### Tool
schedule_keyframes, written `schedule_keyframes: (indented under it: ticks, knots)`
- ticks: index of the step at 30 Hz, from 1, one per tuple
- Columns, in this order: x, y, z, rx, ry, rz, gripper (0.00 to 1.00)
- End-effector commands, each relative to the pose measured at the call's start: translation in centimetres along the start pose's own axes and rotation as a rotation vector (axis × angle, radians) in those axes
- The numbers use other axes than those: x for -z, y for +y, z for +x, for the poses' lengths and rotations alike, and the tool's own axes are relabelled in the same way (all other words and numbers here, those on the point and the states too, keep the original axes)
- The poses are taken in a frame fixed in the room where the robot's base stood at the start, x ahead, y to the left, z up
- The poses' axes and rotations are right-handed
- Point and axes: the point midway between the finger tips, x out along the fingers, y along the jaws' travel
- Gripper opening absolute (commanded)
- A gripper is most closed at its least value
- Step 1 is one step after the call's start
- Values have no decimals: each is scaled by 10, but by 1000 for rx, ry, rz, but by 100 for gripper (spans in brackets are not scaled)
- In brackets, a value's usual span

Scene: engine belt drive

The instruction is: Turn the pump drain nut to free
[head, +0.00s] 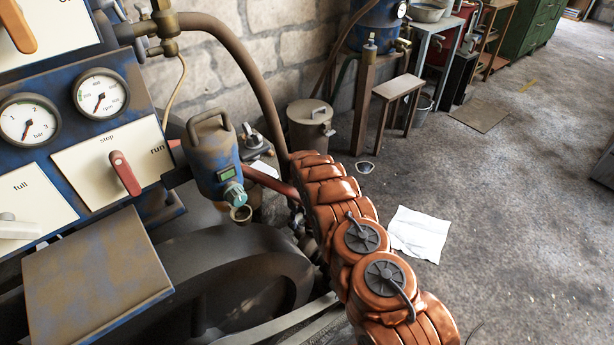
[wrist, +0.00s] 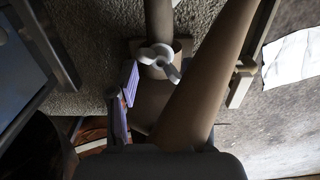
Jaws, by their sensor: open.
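The pump drain nut looks to be the grey wing nut (wrist: 159,62) in the wrist view, on a brown vertical pipe fitting (wrist: 160,20). My gripper (wrist: 156,80) is open. Its left finger, with a ridged purplish pad, stands to the left of the nut with a gap between them. The right finger is mostly hidden behind a thick brown pipe (wrist: 212,75), so its distance to the nut cannot be told. In the head view neither the nut nor my gripper can be made out; my orange arm covers that area.
The thick pipe slants close in front of the wrist camera. In the head view, a blue gauge panel (head: 60,138) and a blue handled unit (head: 212,160) stand left of my arm. A paper sheet (head: 419,233) lies on the floor. The floor at right is mostly clear.

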Motion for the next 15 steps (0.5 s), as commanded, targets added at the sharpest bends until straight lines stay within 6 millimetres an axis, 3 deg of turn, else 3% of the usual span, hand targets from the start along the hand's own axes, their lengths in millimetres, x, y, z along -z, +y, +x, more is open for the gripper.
schedule_keyframes:
  ticks: [15]
  knots:
    - [2,2,-78,-9,0,-55,49]
